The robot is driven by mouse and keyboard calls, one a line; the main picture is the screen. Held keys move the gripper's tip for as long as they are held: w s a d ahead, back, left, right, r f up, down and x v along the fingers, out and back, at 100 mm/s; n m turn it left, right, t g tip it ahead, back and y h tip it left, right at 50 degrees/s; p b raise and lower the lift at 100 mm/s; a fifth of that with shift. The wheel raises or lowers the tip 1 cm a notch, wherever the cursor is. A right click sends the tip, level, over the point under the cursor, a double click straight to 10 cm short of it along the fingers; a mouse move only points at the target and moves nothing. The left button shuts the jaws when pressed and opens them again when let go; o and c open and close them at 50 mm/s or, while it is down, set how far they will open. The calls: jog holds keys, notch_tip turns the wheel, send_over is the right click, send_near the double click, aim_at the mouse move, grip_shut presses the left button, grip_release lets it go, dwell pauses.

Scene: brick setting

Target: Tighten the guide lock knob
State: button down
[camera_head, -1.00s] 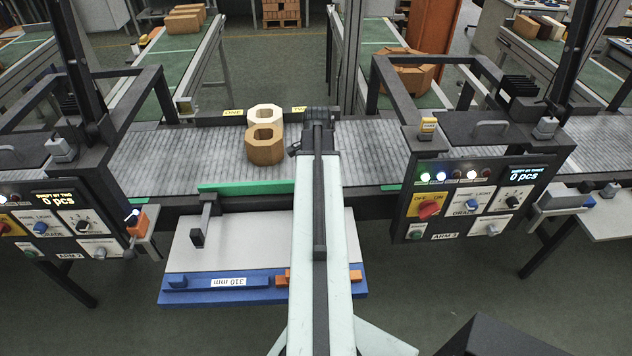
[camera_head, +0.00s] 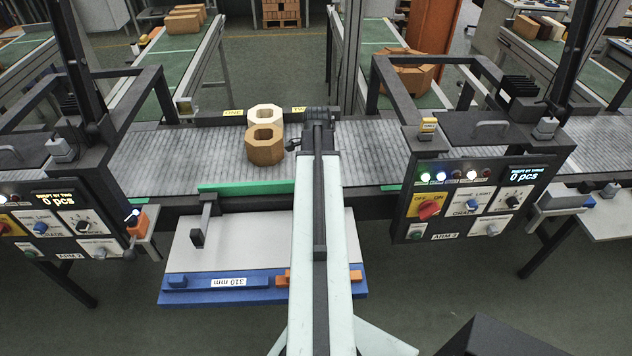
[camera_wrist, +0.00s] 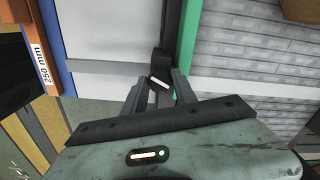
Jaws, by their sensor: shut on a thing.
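In the wrist view, a small dark knob (camera_wrist: 159,82) with a white stripe sits between the fingertips of my gripper (camera_wrist: 162,85), beside the green guide rail (camera_wrist: 187,50). The stripe is slanted. My gripper is shut on the knob. A grey bar (camera_wrist: 100,68) runs from the knob toward the blue edge. In the head view, the green guide rail (camera_head: 245,187) runs along the near side of the conveyor.
Two hollow bricks, one brown (camera_head: 264,147) and one cream (camera_head: 265,114), stand on the grey conveyor (camera_head: 180,160). Control panels stand left (camera_head: 75,220) and right (camera_head: 470,200). A pale plate with a blue edge (camera_head: 190,297) lies in front. A dark bracket (camera_head: 198,237) stands left of my arm.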

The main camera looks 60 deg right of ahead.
jog(key=shift+s+d, duration=0.15)
jog(key=c, duration=1)
grip_release()
notch_tip(320, 180, up, 8)
jog(key=p, duration=0.8)
jog(key=shift+f, duration=0.1)
